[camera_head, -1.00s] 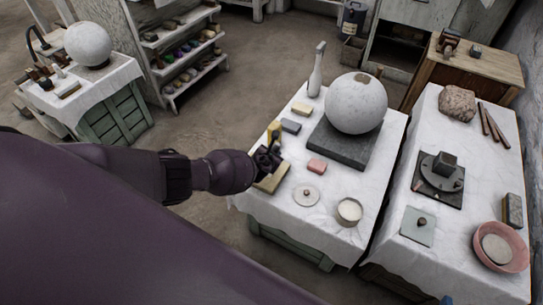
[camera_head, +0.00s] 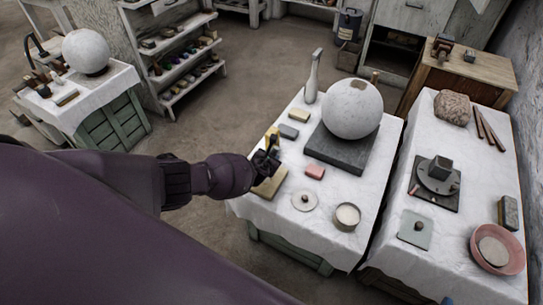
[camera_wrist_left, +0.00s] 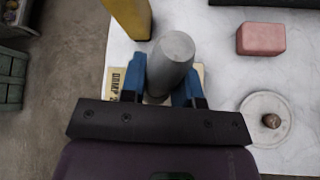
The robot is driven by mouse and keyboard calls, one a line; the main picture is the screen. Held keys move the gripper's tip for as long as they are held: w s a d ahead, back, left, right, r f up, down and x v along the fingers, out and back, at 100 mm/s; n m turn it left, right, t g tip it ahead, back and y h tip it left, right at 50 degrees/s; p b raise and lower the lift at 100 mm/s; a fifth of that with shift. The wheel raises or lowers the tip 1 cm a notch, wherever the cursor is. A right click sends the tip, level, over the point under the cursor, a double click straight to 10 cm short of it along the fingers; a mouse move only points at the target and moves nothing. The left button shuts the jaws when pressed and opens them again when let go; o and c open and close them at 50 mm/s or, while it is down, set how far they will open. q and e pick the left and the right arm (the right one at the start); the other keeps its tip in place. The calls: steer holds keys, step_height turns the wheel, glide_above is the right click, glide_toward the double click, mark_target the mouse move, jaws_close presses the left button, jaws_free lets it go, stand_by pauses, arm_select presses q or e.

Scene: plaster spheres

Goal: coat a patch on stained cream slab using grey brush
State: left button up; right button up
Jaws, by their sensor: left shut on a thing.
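The cream slab (camera_head: 271,188) lies flat near the left edge of the middle table, partly hidden by my left gripper (camera_head: 264,162). In the left wrist view my left gripper (camera_wrist_left: 174,88) has its blue fingers shut on the grey brush (camera_wrist_left: 173,60), a thick grey cylinder pointing toward the camera. Under it shows part of the slab (camera_wrist_left: 118,84) with dark lettering reading "DAMP". The brush's lower end is hidden, so I cannot tell whether it touches the slab. Only a small blue tip, perhaps of my right gripper, shows at the head view's bottom edge.
Close to the slab are a yellow block (camera_head: 272,133), a pink block (camera_head: 315,172) and a knobbed white disc (camera_head: 305,201). A plaster sphere (camera_head: 352,108) on a dark slab (camera_head: 338,150) takes up the back.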

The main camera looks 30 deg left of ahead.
arm_select(q)
steer(key=shift+s+r, duration=0.15)
steer(key=shift+r, duration=0.05)
steer(key=shift+f, duration=0.2)
steer(key=shift+f+b, duration=0.3)
steer(key=shift+b, duration=0.05)
steer(key=shift+f, duration=0.3)
stand_by(0.4)
steer(key=shift+s+r, duration=0.15)
steer(key=shift+s, duration=0.55)
